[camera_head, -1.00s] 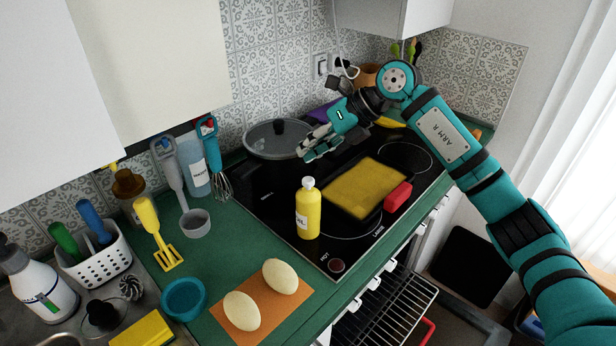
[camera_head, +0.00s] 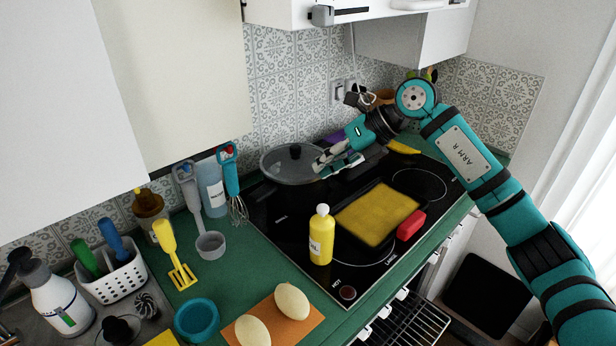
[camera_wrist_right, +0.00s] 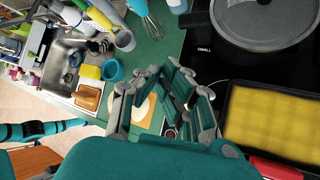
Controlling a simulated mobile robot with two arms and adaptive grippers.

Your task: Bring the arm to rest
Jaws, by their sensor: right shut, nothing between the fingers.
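My right arm (camera_head: 490,180) reaches in from the right over the hob. Its gripper (camera_head: 324,166) hangs above the cooktop, just right of the lidded dark pot (camera_head: 291,166), with its fingers pointing left. The fingers are shut with nothing between them. In the right wrist view the gripper (camera_wrist_right: 166,78) shows from behind with its tips close together; the pot (camera_wrist_right: 262,18) is at the upper right. The gripper looks clear of the hob surface. My left gripper does not show in either view.
A yellow bottle (camera_head: 321,236) stands on the hob's front left. Wall cabinets (camera_head: 410,40) hang above.

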